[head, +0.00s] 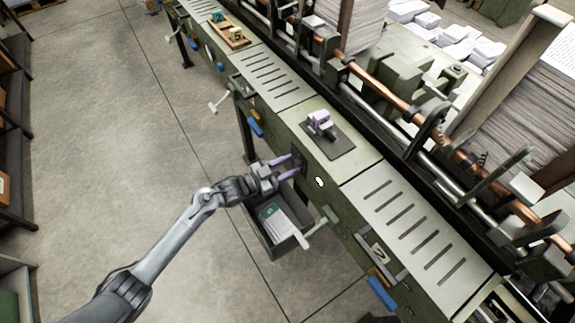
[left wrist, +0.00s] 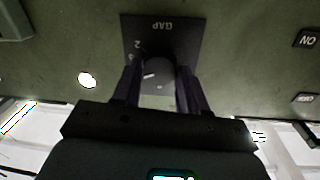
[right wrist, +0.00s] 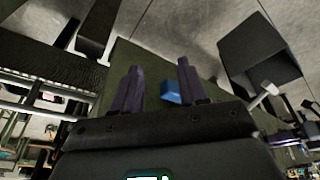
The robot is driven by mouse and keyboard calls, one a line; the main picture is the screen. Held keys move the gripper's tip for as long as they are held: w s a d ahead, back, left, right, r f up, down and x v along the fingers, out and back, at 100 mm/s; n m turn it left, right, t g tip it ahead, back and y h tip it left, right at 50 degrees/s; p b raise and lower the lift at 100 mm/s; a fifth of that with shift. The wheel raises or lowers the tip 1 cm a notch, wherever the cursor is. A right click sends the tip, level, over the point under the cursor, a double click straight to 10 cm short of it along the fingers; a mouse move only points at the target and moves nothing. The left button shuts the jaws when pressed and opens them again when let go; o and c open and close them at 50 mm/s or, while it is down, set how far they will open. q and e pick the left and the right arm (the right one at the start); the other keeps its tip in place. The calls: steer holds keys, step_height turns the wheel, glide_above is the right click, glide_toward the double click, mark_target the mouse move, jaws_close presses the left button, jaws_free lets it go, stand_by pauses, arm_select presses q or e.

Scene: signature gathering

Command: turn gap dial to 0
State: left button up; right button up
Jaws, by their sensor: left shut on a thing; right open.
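The gap dial (left wrist: 158,72) is a dark round knob on a black plate marked GAP (left wrist: 160,26) in the left wrist view, on the green machine front. The plate appears upside down there, with a 2 and part of another number at its left. A pale pointer mark shows on the knob; the number it points at is hard to tell. My left gripper (left wrist: 160,90) is shut on the knob, one finger on each side. In the head view my left gripper (head: 293,166) reaches the machine's front face. My right gripper (right wrist: 160,82) is open and empty in the right wrist view.
A pale lever handle (head: 318,232) and blue handles (head: 382,293) stick out of the machine front. A purple-and-white device (head: 319,122) sits on a dark mat on top. The floor at left is clear.

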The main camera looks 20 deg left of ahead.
arm_select(q)
steer(key=n+p, duration=0.2)
steer(key=shift+r+n, duration=0.15)
steer(key=shift+n, duration=0.25)
steer(key=n+p, duration=0.2)
steer(key=n, duration=0.1)
steer(key=shift+n, duration=0.4)
steer(key=n+t+p, duration=0.1)
steer(key=n+p, duration=0.1)
steer(key=n, duration=0.2)
steer(key=shift+d, duration=0.1)
steer(key=shift+f+n+p, duration=0.2)
steer(key=shift+n+p, duration=0.2)
steer(key=shift+n, duration=1)
steer(key=o, duration=1.1)
steer(key=shift+c, duration=0.2)
steer(key=shift+s, duration=0.15)
